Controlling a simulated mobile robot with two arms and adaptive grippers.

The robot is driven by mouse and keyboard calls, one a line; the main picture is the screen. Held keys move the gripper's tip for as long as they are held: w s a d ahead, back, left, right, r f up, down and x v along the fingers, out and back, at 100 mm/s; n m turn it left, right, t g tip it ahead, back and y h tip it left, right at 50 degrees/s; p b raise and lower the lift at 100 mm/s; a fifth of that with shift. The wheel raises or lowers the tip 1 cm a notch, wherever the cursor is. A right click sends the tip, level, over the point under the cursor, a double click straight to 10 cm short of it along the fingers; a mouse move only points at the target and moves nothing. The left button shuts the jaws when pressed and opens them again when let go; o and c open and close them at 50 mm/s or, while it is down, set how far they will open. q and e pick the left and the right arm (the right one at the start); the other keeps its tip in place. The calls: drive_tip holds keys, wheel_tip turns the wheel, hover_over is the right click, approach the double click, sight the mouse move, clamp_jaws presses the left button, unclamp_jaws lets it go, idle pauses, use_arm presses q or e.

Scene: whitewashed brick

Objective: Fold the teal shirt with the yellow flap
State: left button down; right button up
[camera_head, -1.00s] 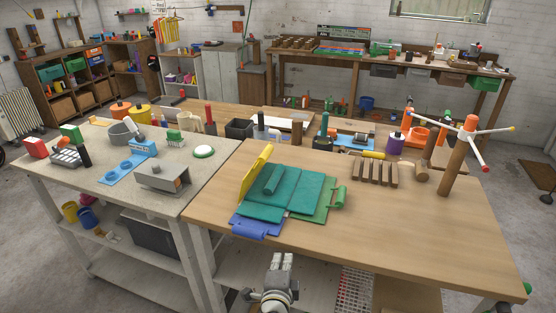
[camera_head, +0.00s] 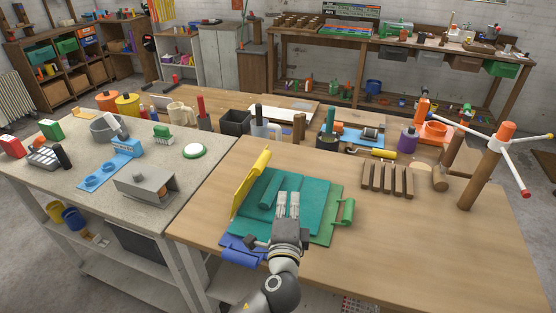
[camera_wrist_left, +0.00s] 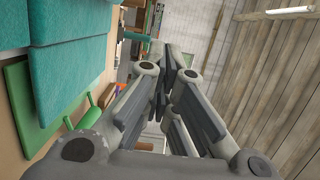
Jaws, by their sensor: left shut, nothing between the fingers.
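The teal shirt (camera_head: 312,197) lies on a folding board on the wooden table, with a rolled or folded teal part (camera_head: 268,190) at its left. The yellow flap (camera_head: 251,182) stands tilted up at the board's left edge. A green flap (camera_head: 335,214) lies at the right and a blue flap (camera_head: 238,249) at the front. My left gripper (camera_head: 288,198) is shut and empty, over the front middle of the shirt, hiding part of it. In the left wrist view the fingers (camera_wrist_left: 165,75) show close together, with the teal shirt (camera_wrist_left: 65,70) at left. My right gripper is not in view.
Wooden slatted rack (camera_head: 386,182) and a wooden post with arms (camera_head: 484,170) stand on the table's right. Mugs, a black box (camera_head: 235,122) and tools line the far edge. The table's front right is clear. A grey bench (camera_head: 70,165) with several items adjoins at left.

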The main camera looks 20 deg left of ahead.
use_arm(q)
drive_tip(key=w+a+p, duration=0.4)
drive_tip(key=w+a, duration=0.2)
drive_tip(key=w, duration=0.3)
drive_tip(key=shift+w+r, duration=0.15)
drive_tip(key=shift+w, duration=0.05)
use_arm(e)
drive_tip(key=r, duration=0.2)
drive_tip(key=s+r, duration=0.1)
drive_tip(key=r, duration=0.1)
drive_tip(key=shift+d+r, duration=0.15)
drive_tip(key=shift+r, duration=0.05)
use_arm(q)
drive_tip(key=shift+a, duration=0.1)
